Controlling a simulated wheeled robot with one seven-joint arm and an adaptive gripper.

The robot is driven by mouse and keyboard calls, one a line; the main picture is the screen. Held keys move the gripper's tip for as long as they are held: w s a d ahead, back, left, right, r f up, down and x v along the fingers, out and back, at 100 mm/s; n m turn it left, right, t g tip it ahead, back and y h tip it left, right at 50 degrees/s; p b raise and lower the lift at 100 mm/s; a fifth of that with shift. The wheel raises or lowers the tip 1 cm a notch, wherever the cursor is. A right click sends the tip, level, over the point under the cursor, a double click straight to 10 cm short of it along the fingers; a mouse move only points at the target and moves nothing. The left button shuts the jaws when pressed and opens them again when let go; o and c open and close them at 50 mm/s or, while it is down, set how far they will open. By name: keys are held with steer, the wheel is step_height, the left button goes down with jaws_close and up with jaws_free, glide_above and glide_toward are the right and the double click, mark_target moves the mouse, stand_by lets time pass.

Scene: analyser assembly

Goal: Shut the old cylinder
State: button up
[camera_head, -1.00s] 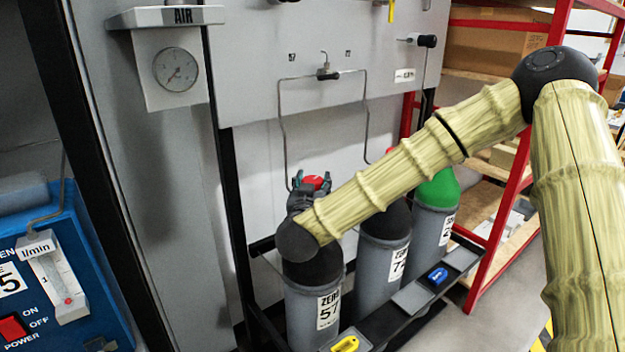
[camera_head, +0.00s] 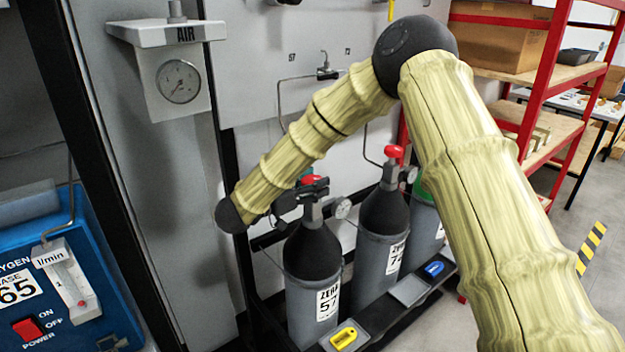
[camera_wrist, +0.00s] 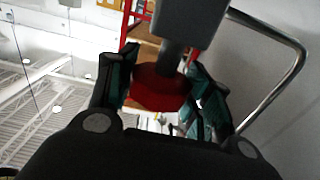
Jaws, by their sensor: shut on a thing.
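The cylinder labelled ZERO 57 (camera_head: 313,258) stands upright at the front left of the rack, grey with a dark shoulder. A red valve knob (camera_head: 313,179) sits at its top. My gripper (camera_head: 298,190) reaches this knob from the left, partly hidden behind my arm. In the wrist view, the red knob (camera_wrist: 158,88) lies between the two fingers of my gripper (camera_wrist: 160,95), which is shut on it. I cannot tell from the head view how far the knob is turned. A second cylinder (camera_head: 381,232) with a red knob (camera_head: 393,152) stands to the right.
A green-topped cylinder (camera_head: 424,190) stands partly behind my arm. A thin metal pipe (camera_head: 281,105) hangs from the panel above the gripped valve. A yellow tag (camera_head: 344,338) and a blue tag (camera_head: 434,268) lie on the rack's front bar. The AIR gauge (camera_head: 180,82) is at the left.

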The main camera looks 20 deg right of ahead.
mark_target(313, 179)
steer(key=m+g+h+p, duration=0.1)
steer(key=m+g, duration=0.3)
steer(key=g, duration=0.2)
steer(key=shift+r, duration=0.1)
steer(key=shift+m+g+p, duration=0.6)
steer(key=shift+m+g, duration=0.7)
steer(key=shift+g, duration=0.8)
steer(key=shift+f, duration=0.2)
steer(key=o, duration=1)
steer(key=shift+d, duration=0.1)
steer(key=shift+o, duration=0.2)
steer(key=shift+r, duration=0.2)
step_height(313, 179, up, 10)
steer(key=shift+f, duration=0.15)
